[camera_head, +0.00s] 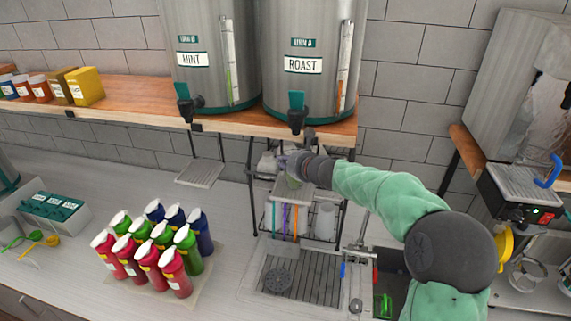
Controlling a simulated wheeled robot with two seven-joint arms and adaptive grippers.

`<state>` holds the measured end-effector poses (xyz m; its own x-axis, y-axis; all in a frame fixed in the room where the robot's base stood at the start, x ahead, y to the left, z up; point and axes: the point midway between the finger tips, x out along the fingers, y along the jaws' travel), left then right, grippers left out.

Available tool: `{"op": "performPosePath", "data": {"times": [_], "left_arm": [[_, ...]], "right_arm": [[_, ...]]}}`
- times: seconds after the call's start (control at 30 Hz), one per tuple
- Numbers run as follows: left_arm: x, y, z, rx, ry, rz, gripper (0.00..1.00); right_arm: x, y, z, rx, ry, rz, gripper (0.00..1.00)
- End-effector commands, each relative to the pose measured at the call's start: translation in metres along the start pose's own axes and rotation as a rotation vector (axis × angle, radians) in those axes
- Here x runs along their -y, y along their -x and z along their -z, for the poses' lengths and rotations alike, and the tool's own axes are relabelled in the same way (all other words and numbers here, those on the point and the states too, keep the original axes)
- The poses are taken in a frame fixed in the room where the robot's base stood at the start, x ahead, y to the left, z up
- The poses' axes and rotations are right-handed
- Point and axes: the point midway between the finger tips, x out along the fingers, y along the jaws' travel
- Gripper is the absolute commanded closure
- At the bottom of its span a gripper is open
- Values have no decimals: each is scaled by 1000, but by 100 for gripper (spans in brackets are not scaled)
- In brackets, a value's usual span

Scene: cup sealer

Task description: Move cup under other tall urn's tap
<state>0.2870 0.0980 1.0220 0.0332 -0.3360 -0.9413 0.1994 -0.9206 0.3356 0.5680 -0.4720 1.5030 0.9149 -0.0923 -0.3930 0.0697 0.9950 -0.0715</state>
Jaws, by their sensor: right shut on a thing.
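Two tall steel urns stand on a wooden shelf, the MINT urn (205,80) on the left and the ROAST urn (295,85) on the right. The black MINT tap (187,108) and the ROAST tap (297,120) hang over the shelf's front edge. My right gripper (287,165) is below the ROAST tap, reaching in from the right. The cup's exact alignment with the tap is hard to tell. My left gripper is out of view.
A drip tray (200,173) hangs below the MINT tap. A rack (325,218) stands under the ROAST side, behind a sink grate (295,280). Several coloured bottles (150,250) crowd the counter at left. A sealing machine (525,190) is at right.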

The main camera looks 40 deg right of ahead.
Motion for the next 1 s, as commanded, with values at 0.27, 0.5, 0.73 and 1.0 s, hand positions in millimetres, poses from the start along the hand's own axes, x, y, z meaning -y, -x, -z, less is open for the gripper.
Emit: {"op": "performPosePath", "data": {"times": [0.27, 0.5, 0.73, 1.0], "left_arm": [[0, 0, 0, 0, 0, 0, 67], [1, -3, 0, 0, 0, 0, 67], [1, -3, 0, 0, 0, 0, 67], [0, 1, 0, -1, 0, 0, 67]], "right_arm": [[1, 0, -1, 3, 1, 1, 100], [0, -1, 3, 0, 0, 0, 61], [0, -1, 2, 0, 0, 0, 61], [1, 10, -2, 2, -1, 3, 61]]}}
